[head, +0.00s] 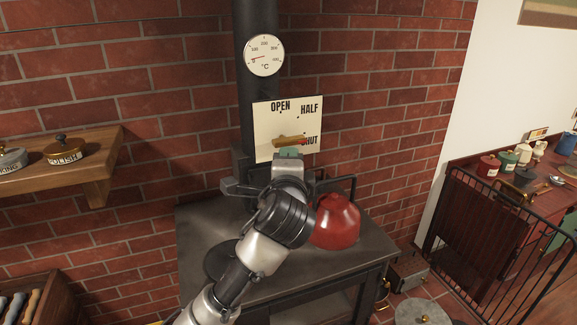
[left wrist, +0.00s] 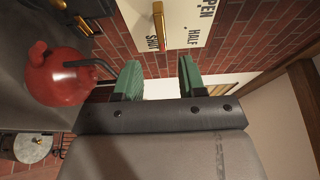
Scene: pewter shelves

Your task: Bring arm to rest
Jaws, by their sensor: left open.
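My left arm reaches up from the bottom of the head view. Its gripper (head: 289,153) is in front of the lower part of a white damper plate (head: 265,130) marked OPEN, HALF and SHUT. In the left wrist view the green-padded fingers of this gripper (left wrist: 157,80) are apart with nothing between them. A brass handle (head: 287,140) lies across the plate near the SHUT mark. It also shows in the left wrist view (left wrist: 159,25), beyond the fingers and apart from them. My right gripper is in neither view.
A red kettle (head: 335,222) stands on the dark stove top (head: 205,235) beside my left arm. A black flue pipe (head: 256,85) with a round gauge (head: 264,55) rises behind. A wooden shelf (head: 95,165) juts out at left. A black railing (head: 490,235) stands at right.

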